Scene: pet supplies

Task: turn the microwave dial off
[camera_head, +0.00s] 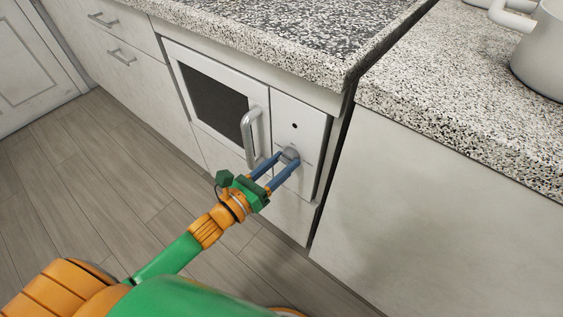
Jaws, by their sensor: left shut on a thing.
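The white microwave (217,92) is built into the cabinet below the counter. Its dark window door is closed and carries a grey curved handle (250,137). The round grey dial (290,154) is on the panel right of the handle, below a small black dot. My left gripper (287,159) has its blue fingers shut on the dial, one on each side. The fingers partly hide the dial, and its exact turn angle cannot be read. My right gripper is not in view.
A speckled granite counter (270,38) overhangs the microwave. Another counter section (470,110) juts forward at the right, with a light grey pot (540,55) on it. Drawers (110,42) line the left. The wooden floor (90,160) in front is clear.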

